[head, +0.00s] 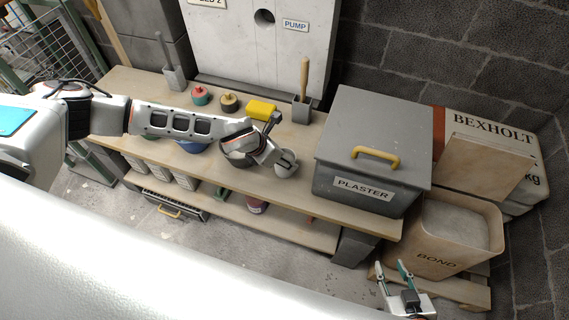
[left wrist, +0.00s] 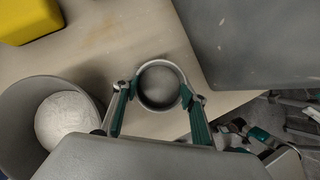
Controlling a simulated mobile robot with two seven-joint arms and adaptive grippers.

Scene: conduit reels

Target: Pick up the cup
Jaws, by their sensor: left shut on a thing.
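The cup (head: 286,168) is small, round and light grey. It is at the front of the wooden bench, left of the grey plaster box, and I cannot tell whether its base touches the bench. My left gripper (head: 286,158) is shut on it. In the left wrist view the cup (left wrist: 160,86) shows its open mouth from above, with a green-padded finger of the left gripper (left wrist: 158,98) on each side. My right gripper (head: 395,272) is apart from the cup, low at the right, its fingers spread and empty.
A dark pot of white powder (left wrist: 62,118) stands close left of the cup. The grey plaster box (head: 375,140) rises to the right. A yellow block (head: 260,108) and a grey holder with a wooden handle (head: 301,110) stand behind. A bond tub (head: 440,245) is at right.

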